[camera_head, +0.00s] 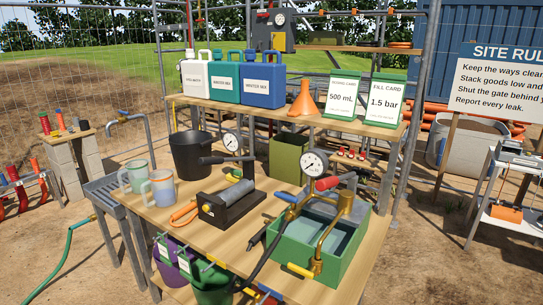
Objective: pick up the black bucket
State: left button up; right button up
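The black bucket (188,158) stands upright on the wooden bench (235,240), toward the back left. Its open top faces up, and no handle can be made out. Neither of my grippers is in view.
A raised shelf (280,112) with jugs, an orange funnel (303,98) and two cards spans behind and above the bucket. A black roller device (228,203) lies in front. A green test-pump tank (325,240) fills the bench's right. An olive bin (288,158) stands right of the gauge.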

aim_at(187, 147)
jog(key=i+j+z, duration=0.15)
jog(key=j, duration=0.25)
jog(key=i+j+z, duration=0.15)
jog(key=j, duration=0.3)
jog(key=i+j+z, duration=0.15)
jog(key=j, duration=0.35)
jog(key=i+j+z, duration=0.15)
jog(key=j, duration=0.3)
jog(key=i+j+z, duration=0.15)
jog(key=j, duration=0.35)
